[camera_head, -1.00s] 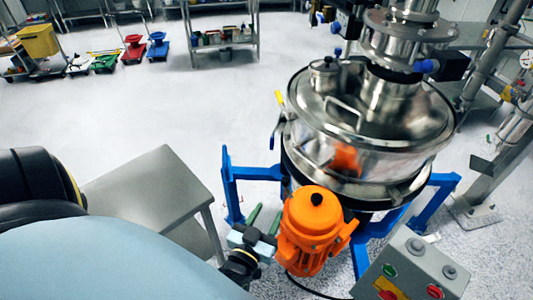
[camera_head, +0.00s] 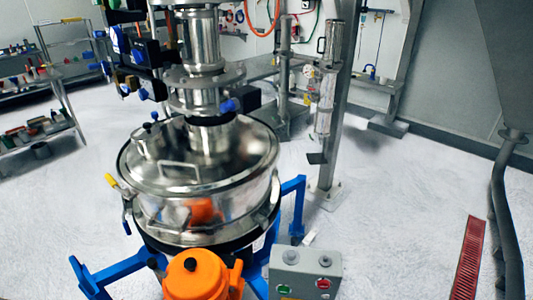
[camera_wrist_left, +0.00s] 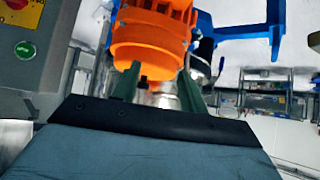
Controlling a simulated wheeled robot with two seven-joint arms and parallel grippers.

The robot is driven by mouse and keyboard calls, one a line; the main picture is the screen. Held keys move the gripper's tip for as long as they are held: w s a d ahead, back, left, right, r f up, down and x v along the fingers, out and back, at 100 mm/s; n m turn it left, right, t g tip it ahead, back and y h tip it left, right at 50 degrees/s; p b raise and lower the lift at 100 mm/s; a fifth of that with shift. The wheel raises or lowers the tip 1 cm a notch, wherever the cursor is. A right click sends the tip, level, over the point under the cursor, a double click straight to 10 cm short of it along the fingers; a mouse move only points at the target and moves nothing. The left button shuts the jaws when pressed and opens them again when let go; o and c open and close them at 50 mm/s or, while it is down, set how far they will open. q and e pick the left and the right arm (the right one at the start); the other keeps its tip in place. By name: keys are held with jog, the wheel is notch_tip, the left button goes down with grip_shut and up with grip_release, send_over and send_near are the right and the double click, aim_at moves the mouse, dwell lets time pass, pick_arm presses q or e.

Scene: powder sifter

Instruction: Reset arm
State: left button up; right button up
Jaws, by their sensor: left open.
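My left gripper (camera_wrist_left: 158,90) shows in the left wrist view, with its two dark green fingers apart and nothing seen between them but background. The orange motor (camera_wrist_left: 150,38) of the sifter is just beyond the fingertips; I cannot tell whether they touch it. In the head view, the steel sifter (camera_head: 200,175) stands in the middle left, its lid shut. The motor (camera_head: 196,277) is in front of it at the bottom edge, partly cut off. Neither gripper shows in the head view.
A grey control box (camera_head: 306,272) with green and red buttons stands right of the motor; it also shows in the left wrist view (camera_wrist_left: 38,45). Blue legs (camera_head: 118,268) spread around the sifter. A red floor grate (camera_head: 468,260) lies at the right. Open floor (camera_head: 395,215) lies between.

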pick_arm(q)
jog(key=s+r+m+g, duration=0.25)
jog(key=s+g, duration=0.35)
jog(key=s, duration=0.4)
notch_tip(320, 180, down, 29)
jog(key=s+g+b, duration=0.1)
jog(key=s+b, duration=0.1)
jog(key=b, duration=0.3)
jog(key=s+a+f+g+b, duration=0.1)
jog(key=s+f+b, duration=0.4)
jog(key=s+f, duration=1.1)
notch_tip(320, 180, down, 4)
jog(key=shift+s+a+f+g, duration=0.25)
jog(key=shift+s+a+g, duration=0.05)
jog(key=shift+a, duration=0.35)
jog(key=shift+n, duration=0.25)
